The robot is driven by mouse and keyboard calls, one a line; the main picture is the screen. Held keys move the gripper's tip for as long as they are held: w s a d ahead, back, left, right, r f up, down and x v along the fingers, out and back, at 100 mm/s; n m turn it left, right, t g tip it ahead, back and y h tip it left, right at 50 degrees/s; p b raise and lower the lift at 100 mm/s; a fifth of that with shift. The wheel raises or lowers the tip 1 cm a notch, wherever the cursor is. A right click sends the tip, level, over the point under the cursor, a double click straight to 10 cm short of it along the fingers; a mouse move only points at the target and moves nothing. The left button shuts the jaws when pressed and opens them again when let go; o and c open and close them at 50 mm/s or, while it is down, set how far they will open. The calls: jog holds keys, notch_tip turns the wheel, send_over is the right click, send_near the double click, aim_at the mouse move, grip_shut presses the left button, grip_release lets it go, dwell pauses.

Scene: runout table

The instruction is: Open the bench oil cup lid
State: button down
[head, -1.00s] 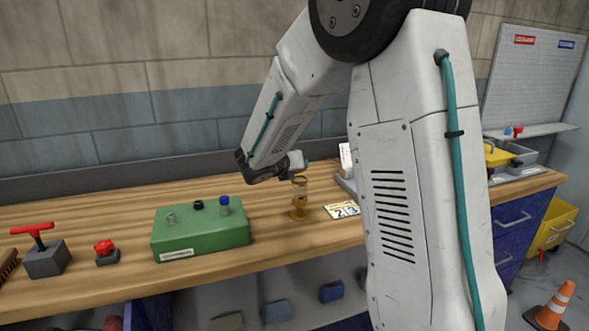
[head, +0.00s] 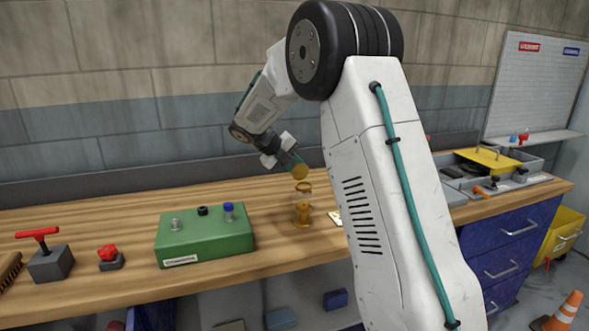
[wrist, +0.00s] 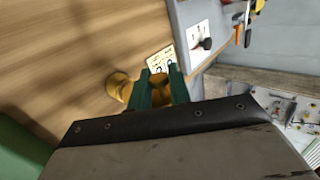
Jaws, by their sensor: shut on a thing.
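The bench oil cup (head: 303,209) stands upright on the wooden bench, with a brass base and a clear body under a brass rim. Its round brass lid (head: 300,171) is tipped up above the rim, apart from it at the front. My gripper (head: 293,162) reaches down from the upper left and is shut on the lid. In the wrist view, the green fingers of my gripper (wrist: 160,87) have brass between them. The cup's brass base (wrist: 119,86) shows left of the fingers. The lid's hinge is too small to make out.
A green box (head: 205,240) with several knobs stands left of the cup. A numbered card (head: 335,217) lies to its right, partly behind my arm. Red-handled fixtures (head: 108,255) stand at the left.

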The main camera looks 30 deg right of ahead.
jog(key=shift+w+d+f+n+g+y, duration=0.15)
jog(key=shift+w+n+g, duration=0.25)
jog(key=shift+g, duration=0.3)
jog(key=shift+w+d+f+n+g+y, duration=0.15)
jog(key=shift+w+n+g, duration=0.2)
jog(key=shift+g, duration=0.35)
jog(key=shift+s+r, duration=0.1)
jog(key=c, duration=1.3)
grip_release()
jog(key=shift+c, duration=0.2)
jog(key=shift+a, duration=0.1)
jog(key=v, duration=0.7)
jog(key=shift+w+a+r, duration=0.15)
jog(key=shift+w, duration=0.1)
